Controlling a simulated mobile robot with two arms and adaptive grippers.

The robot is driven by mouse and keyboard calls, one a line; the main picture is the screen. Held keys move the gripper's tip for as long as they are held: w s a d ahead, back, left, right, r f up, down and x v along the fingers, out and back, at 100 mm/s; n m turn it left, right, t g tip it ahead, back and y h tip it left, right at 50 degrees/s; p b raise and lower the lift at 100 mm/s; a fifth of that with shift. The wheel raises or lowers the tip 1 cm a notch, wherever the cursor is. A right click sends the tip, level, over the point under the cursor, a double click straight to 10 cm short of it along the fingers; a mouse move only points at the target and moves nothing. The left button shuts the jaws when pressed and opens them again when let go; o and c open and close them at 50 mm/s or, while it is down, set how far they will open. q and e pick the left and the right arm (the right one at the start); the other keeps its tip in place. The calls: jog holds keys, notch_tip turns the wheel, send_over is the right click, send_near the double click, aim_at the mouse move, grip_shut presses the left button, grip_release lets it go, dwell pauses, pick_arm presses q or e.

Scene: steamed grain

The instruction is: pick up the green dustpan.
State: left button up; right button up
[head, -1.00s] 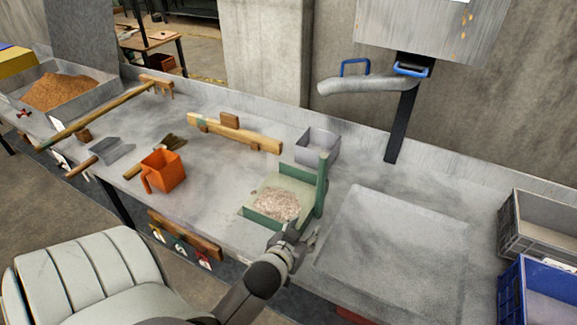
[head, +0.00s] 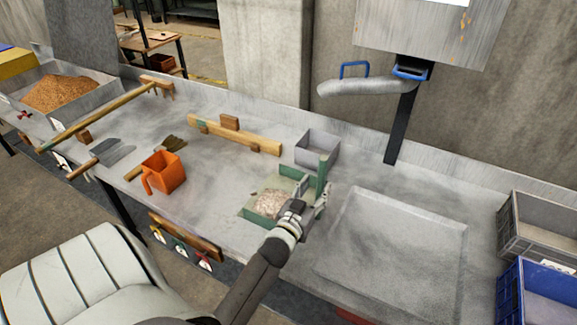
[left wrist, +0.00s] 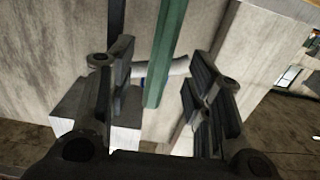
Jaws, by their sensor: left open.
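The green dustpan (head: 252,214) lies on the grey bench with a heap of pale grain (head: 268,203) in it. Its green handle (head: 322,174) stands upright at its right side. My left gripper (head: 315,194) is over the right part of the pan, close to the handle, and hides some of the pan and grain. In the left wrist view the handle (left wrist: 168,55) stands between the two open fingers, with gaps on both sides. My right gripper is not in view.
A grey bin (head: 318,150) stands just behind the dustpan. A raised grey plate (head: 395,245) lies to the right, with grey (head: 545,225) and blue (head: 515,300) crates beyond. An orange scoop (head: 165,173) and a wooden bar (head: 235,137) lie to the left.

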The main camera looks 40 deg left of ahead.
aim_at(320, 178)
pick_arm(q)
jog(key=shift+w+r, duration=0.2)
jog(key=shift+w, duration=0.1)
jog(key=x, duration=0.1)
jog(key=p+x, duration=0.1)
jog(key=x, duration=0.1)
jog(key=shift+w+a+r, duration=0.15)
jog(key=shift+a+r, duration=0.05)
jog(key=shift+r, duration=0.15)
jog(key=shift+w+a+f, duration=0.15)
jog(key=shift+w, duration=0.45)
jog(key=shift+c, duration=0.3)
grip_shut()
